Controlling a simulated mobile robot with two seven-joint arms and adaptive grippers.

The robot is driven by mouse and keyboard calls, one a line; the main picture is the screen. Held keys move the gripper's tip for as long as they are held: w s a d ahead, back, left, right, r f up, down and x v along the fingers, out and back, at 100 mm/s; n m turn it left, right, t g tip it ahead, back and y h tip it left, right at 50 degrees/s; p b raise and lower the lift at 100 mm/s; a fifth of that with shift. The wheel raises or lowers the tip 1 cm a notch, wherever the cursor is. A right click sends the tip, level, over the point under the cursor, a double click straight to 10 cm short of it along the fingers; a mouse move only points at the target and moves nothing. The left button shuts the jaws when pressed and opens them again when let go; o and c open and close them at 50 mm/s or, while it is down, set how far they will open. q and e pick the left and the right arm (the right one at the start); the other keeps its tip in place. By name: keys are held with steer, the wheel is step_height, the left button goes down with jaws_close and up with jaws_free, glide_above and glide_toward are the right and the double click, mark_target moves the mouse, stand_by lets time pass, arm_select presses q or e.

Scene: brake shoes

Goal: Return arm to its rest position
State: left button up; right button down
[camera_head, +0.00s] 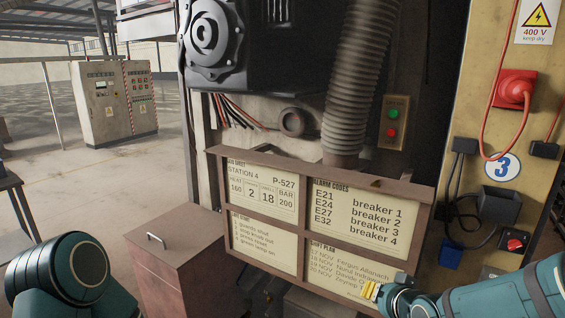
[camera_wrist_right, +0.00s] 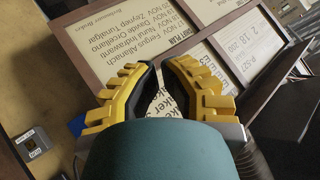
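My right gripper (camera_head: 370,291), with yellow fingers, is at the lower right in the head view, in front of the lower right part of a brown-framed notice board (camera_head: 305,222). In the right wrist view, the two yellow fingers of the right gripper (camera_wrist_right: 160,68) curve toward each other with a narrow gap between dark inner pads. Board text shows through the gap, and nothing is held. I cannot tell whether the fingers touch the board. My left arm (camera_head: 70,270) shows as a teal link at the lower left; its gripper is out of the picture.
A brown cabinet (camera_head: 180,262) with a handle stands left of the board. A ribbed hose (camera_head: 358,80) hangs behind it. On the right, a yellow panel (camera_head: 515,120) carries a red plug (camera_head: 514,89), cables and a grey box (camera_head: 498,205). Open floor lies at the far left.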

steer(key=s+a+f+n+g+b, duration=0.1)
steer(key=s+a+f+g, duration=0.2)
steer(key=s+f, duration=0.3)
steer(key=s+a+f+g+b, duration=0.1)
steer(key=s+a+f, duration=0.3)
steer(key=f, duration=1)
steer(key=s+a+f+n+g+y+b, duration=0.1)
steer(key=s+a+f+g, duration=0.2)
steer(key=s+f, duration=0.5)
step_height(320, 180, down, 3)
steer(key=shift+a+f+n+g+b, duration=0.1)
steer(key=shift+a+n+g+b, duration=0.25)
steer(key=shift+g, duration=0.45)
